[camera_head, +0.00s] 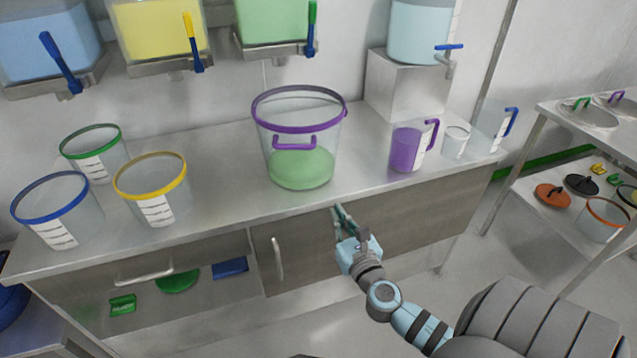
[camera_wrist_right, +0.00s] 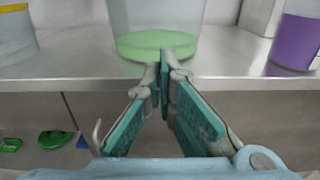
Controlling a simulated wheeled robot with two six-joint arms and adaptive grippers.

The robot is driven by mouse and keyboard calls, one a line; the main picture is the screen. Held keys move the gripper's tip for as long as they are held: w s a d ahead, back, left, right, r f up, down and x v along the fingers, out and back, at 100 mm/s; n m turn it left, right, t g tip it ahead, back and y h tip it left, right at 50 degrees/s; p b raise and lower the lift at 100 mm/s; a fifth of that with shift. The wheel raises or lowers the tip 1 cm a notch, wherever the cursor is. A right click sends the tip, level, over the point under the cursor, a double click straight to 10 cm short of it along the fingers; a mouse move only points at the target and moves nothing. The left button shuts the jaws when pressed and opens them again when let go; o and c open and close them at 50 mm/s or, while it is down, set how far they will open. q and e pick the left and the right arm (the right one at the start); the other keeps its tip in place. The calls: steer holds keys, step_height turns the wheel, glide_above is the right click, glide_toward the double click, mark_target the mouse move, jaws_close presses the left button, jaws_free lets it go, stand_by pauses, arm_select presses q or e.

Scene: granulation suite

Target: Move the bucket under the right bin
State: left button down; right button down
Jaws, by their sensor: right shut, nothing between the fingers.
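A clear bucket with a purple rim and purple handle (camera_head: 298,118) stands upright on the steel counter, with green material in its bottom. The right bin, holding green material (camera_head: 270,20), hangs on the wall behind and above it, slightly left of the bucket in the head view. My right gripper (camera_head: 342,212) is shut and empty at the counter's front edge, below and in front of the bucket. In the right wrist view its fingertips (camera_wrist_right: 164,65) meet just before the bucket (camera_wrist_right: 156,25), apparently without holding it. My left gripper is not in view.
A blue-rimmed bucket (camera_head: 55,212), a yellow-rimmed bucket (camera_head: 152,190) and a green-rimmed bucket (camera_head: 93,153) stand at the left. A purple jug (camera_head: 406,148) and small cups stand at the right, near a tank on a block (camera_head: 405,85). Counter (camera_head: 222,180) beside the purple-rimmed bucket is clear.

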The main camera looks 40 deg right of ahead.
mark_target(315, 173)
steer(key=b+x, duration=0.1)
steer(key=x, duration=1.3)
steer(key=shift+r, duration=0.1)
